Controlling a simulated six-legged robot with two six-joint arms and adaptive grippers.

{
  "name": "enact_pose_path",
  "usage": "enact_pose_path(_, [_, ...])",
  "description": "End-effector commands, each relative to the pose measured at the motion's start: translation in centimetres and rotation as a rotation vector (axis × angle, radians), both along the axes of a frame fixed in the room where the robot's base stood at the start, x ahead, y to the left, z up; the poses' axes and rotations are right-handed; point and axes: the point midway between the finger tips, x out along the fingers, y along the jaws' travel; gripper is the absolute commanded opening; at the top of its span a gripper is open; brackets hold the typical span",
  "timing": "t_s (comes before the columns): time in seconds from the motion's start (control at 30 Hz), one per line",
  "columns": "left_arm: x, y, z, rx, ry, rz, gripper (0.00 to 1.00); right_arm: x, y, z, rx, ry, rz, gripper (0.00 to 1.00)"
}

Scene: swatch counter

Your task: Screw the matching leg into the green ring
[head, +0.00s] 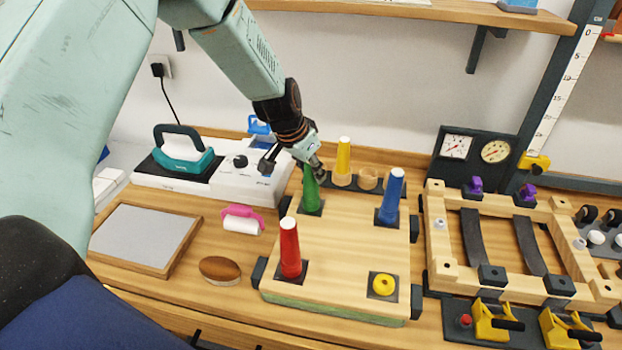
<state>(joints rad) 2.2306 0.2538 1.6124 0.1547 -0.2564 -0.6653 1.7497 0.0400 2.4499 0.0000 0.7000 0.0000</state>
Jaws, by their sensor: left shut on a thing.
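The green leg (311,193) stands roughly upright at the back left corner of a pale wooden board (340,240), on a dark square plate. The green ring cannot be made out beneath it. My left gripper (309,167) is at the top of the green leg, shut on it. A red leg (290,250) stands at the board's front left corner and a blue leg (391,197) at its back right corner. A yellow ring (383,284) lies bare at the front right corner. My right gripper is not in view.
A yellow leg (343,158) stands in a dark rack (382,187) behind the board, beside empty wooden cups. A wooden frame (440,240) with yellow clamps (492,322) is at right. At left are a pink roller (241,219), a brown oval block (220,269) and a grey panel (145,237).

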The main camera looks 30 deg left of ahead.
Motion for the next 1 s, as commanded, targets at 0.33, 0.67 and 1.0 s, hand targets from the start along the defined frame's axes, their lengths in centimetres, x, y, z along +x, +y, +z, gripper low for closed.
enact_pose_path(0.33, [0.0, 0.0, -0.5, -0.002, 0.001, -0.155, 0.00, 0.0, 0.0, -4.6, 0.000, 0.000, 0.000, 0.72])
enact_pose_path(0.67, [0.0, 0.0, -0.5, -0.001, 0.000, -0.384, 0.00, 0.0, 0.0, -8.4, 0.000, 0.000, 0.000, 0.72])
enact_pose_path(1.0, [0.0, 0.0, -0.3, -0.003, 0.002, -0.762, 0.00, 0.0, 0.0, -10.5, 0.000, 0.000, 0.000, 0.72])
